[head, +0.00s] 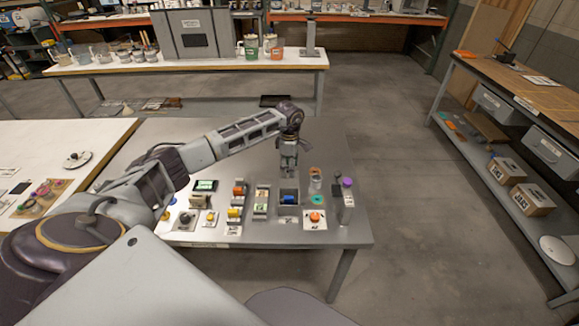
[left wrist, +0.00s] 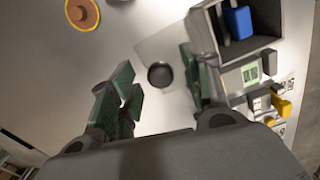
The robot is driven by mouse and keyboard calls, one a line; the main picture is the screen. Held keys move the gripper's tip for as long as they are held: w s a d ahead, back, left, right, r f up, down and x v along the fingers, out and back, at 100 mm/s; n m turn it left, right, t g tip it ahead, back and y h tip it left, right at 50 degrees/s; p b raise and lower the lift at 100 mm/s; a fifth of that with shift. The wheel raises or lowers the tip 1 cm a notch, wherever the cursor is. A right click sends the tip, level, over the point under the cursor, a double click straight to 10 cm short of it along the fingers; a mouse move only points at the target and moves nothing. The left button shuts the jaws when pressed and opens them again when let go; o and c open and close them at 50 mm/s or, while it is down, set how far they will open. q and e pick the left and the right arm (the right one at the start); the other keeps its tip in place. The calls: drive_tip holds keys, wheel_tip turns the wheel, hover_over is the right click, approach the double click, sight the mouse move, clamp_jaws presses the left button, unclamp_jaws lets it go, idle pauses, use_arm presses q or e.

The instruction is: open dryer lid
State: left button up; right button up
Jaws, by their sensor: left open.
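In the head view my left gripper (head: 288,165) points down over the metal table, just behind an open grey box (head: 289,212) with a blue block (head: 289,198) in it. In the left wrist view its green-padded fingers (left wrist: 158,85) are apart and empty. A round black knob (left wrist: 160,75) on a paler square patch shows between them, lower down; I cannot tell for sure whether it belongs to the dryer lid. The grey box, with the blue block (left wrist: 238,22), lies beside the right finger in that view. My right gripper is not in view.
A clear jar (head: 315,182), a purple-topped post (head: 347,190) and an orange knob (head: 315,217) stand right of the box. Several small coloured items, such as a yellow one (head: 233,212), stand left of it. The metal table (head: 335,150) is bare at its far right.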

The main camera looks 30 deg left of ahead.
use_arm(q)
wheel_tip(320, 180, up, 12)
idle(0.9)
idle(0.5)
